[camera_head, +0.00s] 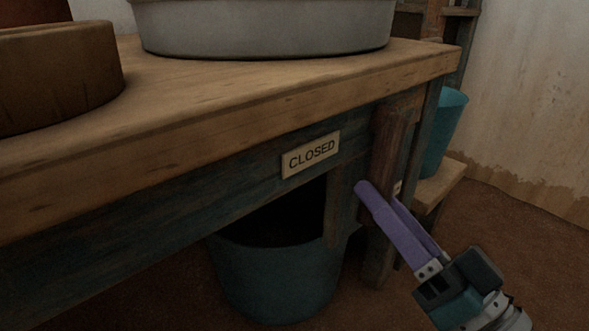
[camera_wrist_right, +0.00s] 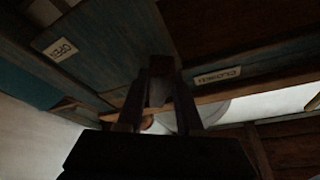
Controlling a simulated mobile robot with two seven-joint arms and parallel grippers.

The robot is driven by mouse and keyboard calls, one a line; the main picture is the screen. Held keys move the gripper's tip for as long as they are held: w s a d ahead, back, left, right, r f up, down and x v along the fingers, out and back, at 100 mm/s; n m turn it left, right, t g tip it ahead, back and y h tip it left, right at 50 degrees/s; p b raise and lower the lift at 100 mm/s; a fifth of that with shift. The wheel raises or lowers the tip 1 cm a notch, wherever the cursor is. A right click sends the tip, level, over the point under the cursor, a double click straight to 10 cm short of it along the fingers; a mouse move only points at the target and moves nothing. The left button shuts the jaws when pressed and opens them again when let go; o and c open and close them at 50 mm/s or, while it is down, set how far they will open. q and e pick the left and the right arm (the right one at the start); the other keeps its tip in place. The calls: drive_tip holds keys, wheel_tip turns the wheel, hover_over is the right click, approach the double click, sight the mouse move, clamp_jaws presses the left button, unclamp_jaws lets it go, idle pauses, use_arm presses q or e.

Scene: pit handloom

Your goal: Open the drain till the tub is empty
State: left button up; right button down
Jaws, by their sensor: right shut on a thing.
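A grey metal tub (camera_head: 262,30) stands on the wooden table; its inside and any water are out of view. A "CLOSED" plate (camera_head: 311,154) is fixed to the table's front rail, left of a brown wooden lever (camera_head: 390,145) that hangs down. My right gripper (camera_head: 377,190) is shut on the lever near its lower end. In the right wrist view the lever (camera_wrist_right: 160,68) shows between the fingers, with the "CLOSED" plate (camera_wrist_right: 217,76) on one side and an "OPEN" plate (camera_wrist_right: 61,49) on the other. The drain outlet cannot be made out. My left gripper is out of view.
A large teal bucket (camera_head: 275,285) stands on the floor under the table, its inside dark. A smaller teal bucket (camera_head: 441,130) stands on a wooden stool (camera_head: 440,186) behind the lever. A round wooden vessel (camera_head: 60,75) sits at the table's left. Floor at right is clear.

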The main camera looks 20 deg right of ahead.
drive_tip(key=shift+w+d+f+n+y+b, duration=0.2)
drive_tip(key=shift+d+n+y+b, duration=0.15)
drive_tip(key=shift+n, duration=0.4)
drive_tip(key=shift+w+d+f+n+y+b, duration=0.2)
drive_tip(key=shift+n+y, duration=0.25)
drive_tip(key=shift+n, duration=0.3)
drive_tip(key=shift+s+d, duration=0.1)
drive_tip(key=shift+d, duration=0.05)
drive_tip(key=c, duration=0.6)
unclamp_jaws()
drive_tip(key=shift+o, duration=0.2)
drive_tip(key=shift+s, duration=0.15)
drive_tip(key=p+v, duration=0.1)
drive_tip(key=v, duration=0.8)
drive_tip(key=shift+s+d, duration=0.15)
drive_tip(key=shift+s, duration=0.2)
